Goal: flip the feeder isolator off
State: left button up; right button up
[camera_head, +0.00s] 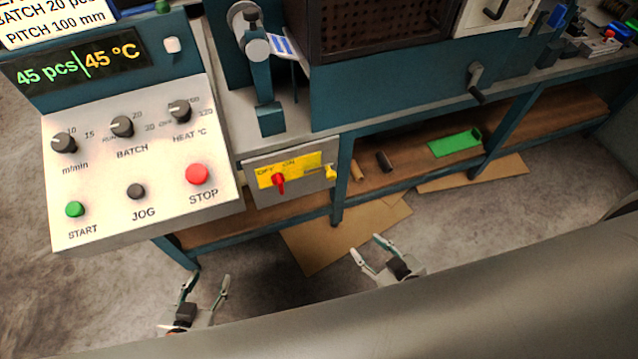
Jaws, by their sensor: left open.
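The feeder isolator (262,200) is a grey box on the front of the bench, with a yellow plate marked OFF at left and ON at right. Its red handle (279,184) sits below these labels and looks roughly upright in the picture; I cannot tell which label it is set to. My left gripper (210,276) is open and empty, below and left of the isolator and well apart from it. My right gripper (366,244) has its fingers spread and is empty, below and right of the isolator, also apart from it.
A control panel (120,190) with knobs and START, JOG and STOP buttons juts out left of the isolator. The lower shelf holds a green tray (455,143). Cardboard (345,235) lies on the floor.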

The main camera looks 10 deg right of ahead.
aim_at(278, 178)
jog(key=k+j, duration=0.35)
jog(key=k+j+u, duration=0.15)
jog(key=k+j, duration=0.2)
jog(key=j, duration=0.15)
